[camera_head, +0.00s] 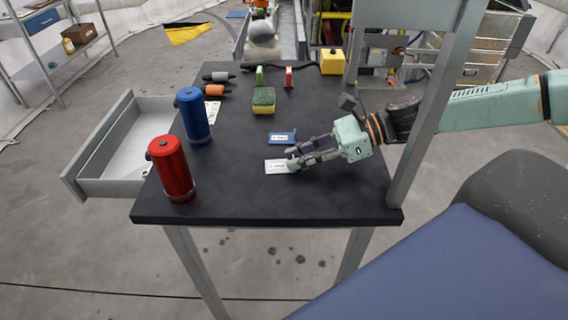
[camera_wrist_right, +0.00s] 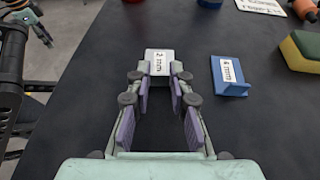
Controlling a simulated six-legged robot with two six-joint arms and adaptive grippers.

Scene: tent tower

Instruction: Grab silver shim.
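The silver shim (camera_head: 277,167) is a small pale plate with a printed label, lying on the dark tabletop near its front middle. It also shows in the right wrist view (camera_wrist_right: 159,58), its label reading "2 mm", straight ahead of the fingers. My right gripper (camera_head: 291,159) reaches in from the right, low over the table. Its fingers are apart in the right wrist view (camera_wrist_right: 161,73), with the tips at the near corners of the shim. I cannot tell whether they touch it.
A blue labelled shim (camera_head: 282,138) lies just behind. A sponge (camera_head: 263,100), a blue bottle (camera_head: 193,116) and a red bottle (camera_head: 172,168) stand on the table (camera_head: 250,205). An open drawer (camera_head: 122,145) juts left. A grey post (camera_head: 428,120) rises at the right edge.

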